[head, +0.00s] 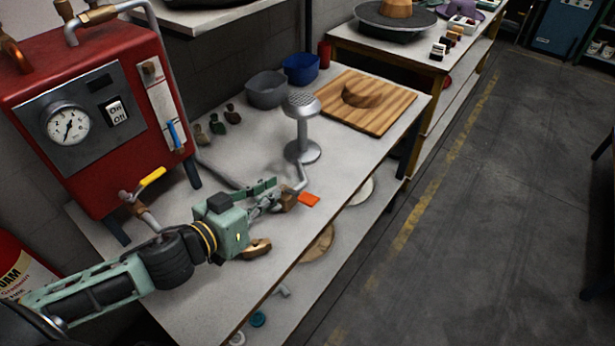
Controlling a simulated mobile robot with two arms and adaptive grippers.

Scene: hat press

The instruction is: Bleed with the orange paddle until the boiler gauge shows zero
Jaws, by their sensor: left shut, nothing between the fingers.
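The red boiler (90,95) stands at the left with a round white gauge (68,124) on its front panel. The gauge's dark needle seems to point downward; its exact reading is too small to tell. The orange paddle (309,200) sits at a small brass fitting (289,201) on the bench, below the perforated metal steam head (302,104). My left gripper (274,198) is shut and empty, its tips just left of the brass fitting and the paddle. I cannot tell whether they touch it. My right gripper is not in view.
A yellow-handled valve (152,178) is at the boiler's lower front. A brass-coloured piece (256,248) lies below my left gripper. A wooden board (378,112), a grey bowl (266,90) and a blue bowl (301,68) stand at the back. The bench's front right is clear.

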